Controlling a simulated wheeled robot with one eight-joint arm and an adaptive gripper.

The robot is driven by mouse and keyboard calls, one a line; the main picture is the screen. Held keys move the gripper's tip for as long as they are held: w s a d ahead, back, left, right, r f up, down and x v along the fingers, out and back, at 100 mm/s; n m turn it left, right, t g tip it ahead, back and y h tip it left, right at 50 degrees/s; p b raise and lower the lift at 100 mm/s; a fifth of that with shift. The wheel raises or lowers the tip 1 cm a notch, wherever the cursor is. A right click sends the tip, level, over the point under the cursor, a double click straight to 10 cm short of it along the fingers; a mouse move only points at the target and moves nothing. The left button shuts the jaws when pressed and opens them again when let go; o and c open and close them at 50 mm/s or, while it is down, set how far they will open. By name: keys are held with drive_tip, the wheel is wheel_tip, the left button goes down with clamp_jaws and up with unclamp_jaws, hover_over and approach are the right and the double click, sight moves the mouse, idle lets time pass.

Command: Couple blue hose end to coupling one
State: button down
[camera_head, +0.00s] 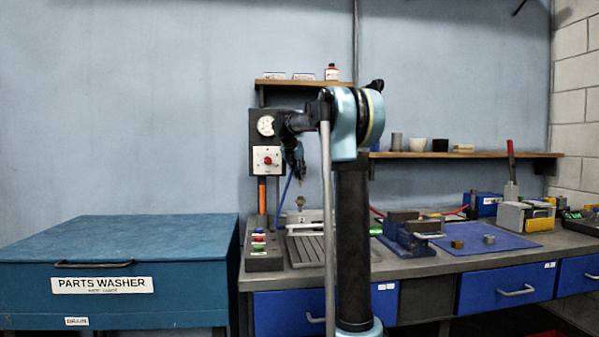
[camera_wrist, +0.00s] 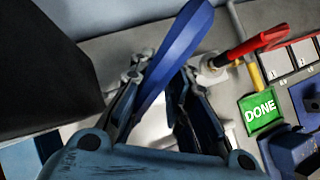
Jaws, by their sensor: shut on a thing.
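The hose's far end is hidden. I cannot tell which fitting is coupling one, and the part below my fingers is mostly hidden.
A green DONE button (camera_wrist: 259,110) is close on the right. A panel with a red knob (camera_head: 267,160) stands behind my arm. A blue vise (camera_head: 410,232) and blue mat (camera_head: 490,241) are to the right on the bench. The parts washer (camera_head: 110,235) is left.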

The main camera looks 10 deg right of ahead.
sight(300, 181)
drive_tip(key=shift+f, duration=1.65)
drive_tip(key=shift+s, duration=0.15)
drive_tip(key=shift+f, duration=1.55)
idle(1.3)
drive_tip(key=c, duration=1.4)
unclamp_jaws()
drive_tip(key=shift+c, duration=0.2)
drive_tip(key=o, duration=0.3)
drive_tip(key=shift+o, duration=0.2)
drive_tip(key=shift+a, duration=0.1)
